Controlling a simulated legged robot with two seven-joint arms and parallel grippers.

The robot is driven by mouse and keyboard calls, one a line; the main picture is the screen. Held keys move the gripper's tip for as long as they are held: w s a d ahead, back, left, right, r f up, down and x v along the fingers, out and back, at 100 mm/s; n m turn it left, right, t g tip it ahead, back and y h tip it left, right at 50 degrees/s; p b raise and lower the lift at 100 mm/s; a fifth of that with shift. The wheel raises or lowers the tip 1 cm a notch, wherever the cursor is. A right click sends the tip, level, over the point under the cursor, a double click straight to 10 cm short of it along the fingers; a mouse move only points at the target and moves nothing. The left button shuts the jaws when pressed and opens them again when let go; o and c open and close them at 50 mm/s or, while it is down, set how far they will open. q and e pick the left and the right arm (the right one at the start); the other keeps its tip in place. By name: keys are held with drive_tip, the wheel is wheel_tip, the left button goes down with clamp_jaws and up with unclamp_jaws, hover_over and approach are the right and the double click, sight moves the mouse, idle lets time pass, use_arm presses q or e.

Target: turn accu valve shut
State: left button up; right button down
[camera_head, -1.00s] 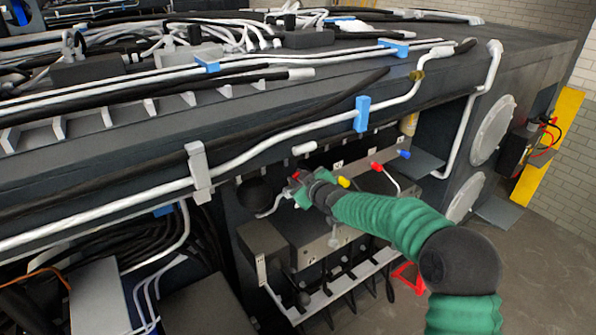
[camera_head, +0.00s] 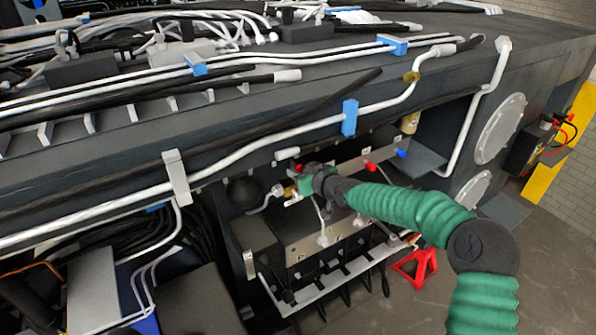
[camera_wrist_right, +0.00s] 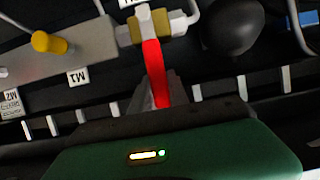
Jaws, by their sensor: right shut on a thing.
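The accu valve has a brass body (camera_wrist_right: 150,26) with a red lever (camera_wrist_right: 155,72) in the right wrist view. The lever runs from the brass body down between my right gripper's fingers. In the head view, a bit of the red lever (camera_head: 297,168) shows at the tip of my right gripper (camera_head: 299,183). The gripper is shut on the lever and hides most of the valve there. A black ball-shaped accumulator (camera_head: 243,193) sits just left of the valve; it also shows in the right wrist view (camera_wrist_right: 232,26). My left gripper is not in view.
A yellow knob (camera_wrist_right: 50,42) sits on the valve block beside the lever. A red handle (camera_head: 370,167) and a blue handle (camera_head: 402,154) are farther right. The chassis beam with white pipes (camera_head: 270,143) overhangs the valve. A red stand (camera_head: 415,268) is on the floor.

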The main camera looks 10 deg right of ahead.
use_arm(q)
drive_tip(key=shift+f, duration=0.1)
use_arm(e)
drive_tip(key=shift+s+f, duration=0.25)
drive_tip(key=shift+f, duration=0.6)
drive_tip(key=c, duration=1.5)
unclamp_jaws()
drive_tip(key=shift+o, duration=1.1)
drive_tip(key=shift+d+r, duration=0.1)
drive_tip(key=shift+d, duration=0.05)
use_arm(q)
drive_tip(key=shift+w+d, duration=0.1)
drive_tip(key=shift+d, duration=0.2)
use_arm(e)
drive_tip(key=shift+w+d+r, duration=0.15)
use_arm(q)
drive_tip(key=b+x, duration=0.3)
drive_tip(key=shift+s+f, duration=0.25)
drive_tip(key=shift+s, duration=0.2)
use_arm(e)
drive_tip(key=v, duration=1.6)
drive_tip(key=shift+s+d+r, duration=0.2)
drive_tip(key=shift+s+d, duration=0.05)
drive_tip(key=shift+d, duration=0.1)
